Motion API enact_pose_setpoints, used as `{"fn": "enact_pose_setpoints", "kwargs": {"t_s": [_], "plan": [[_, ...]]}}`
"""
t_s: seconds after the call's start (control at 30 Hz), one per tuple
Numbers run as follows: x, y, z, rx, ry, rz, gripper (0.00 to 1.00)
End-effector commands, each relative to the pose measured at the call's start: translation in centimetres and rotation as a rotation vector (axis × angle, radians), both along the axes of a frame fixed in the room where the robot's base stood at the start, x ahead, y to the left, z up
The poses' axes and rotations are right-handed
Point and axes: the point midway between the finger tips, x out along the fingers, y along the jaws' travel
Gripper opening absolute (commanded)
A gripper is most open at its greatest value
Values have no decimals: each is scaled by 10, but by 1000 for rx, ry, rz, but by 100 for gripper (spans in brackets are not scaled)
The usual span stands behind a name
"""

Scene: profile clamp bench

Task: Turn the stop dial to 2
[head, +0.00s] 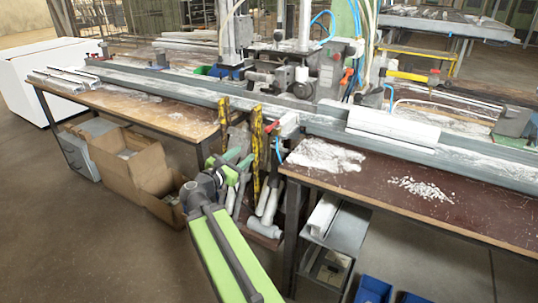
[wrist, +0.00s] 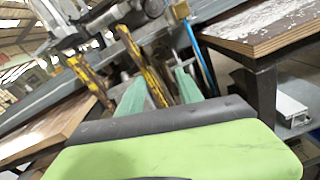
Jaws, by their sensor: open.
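My gripper (head: 243,161) is in front of the bench, below the level of its top, near the gap between the two table tops. The clamp machine (head: 328,76) stands on the bench behind and above my gripper. It has several small knobs and levers, including a dark round part (head: 302,90) on its front. I cannot tell which part is the stop dial, and no numbers are readable. The machine's lower part shows at the top of the wrist view (wrist: 95,28).
A long grey rail (head: 200,97) runs along the bench. White shavings (head: 325,156) lie on the right table top. Cardboard boxes (head: 125,158) stand below left. The floor in front is open.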

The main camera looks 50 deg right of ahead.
Motion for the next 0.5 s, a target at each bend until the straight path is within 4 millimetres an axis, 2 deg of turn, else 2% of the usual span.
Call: {"fn": "enact_pose_setpoints", "kwargs": {"t_s": [0.27, 0.37, 0.5], "plan": [[1, -10, 3, -37, 35, 3, 43], [5, -25, 3, -37, 34, 4, 43], [14, -60, 2, -35, 34, 3, 43]]}}
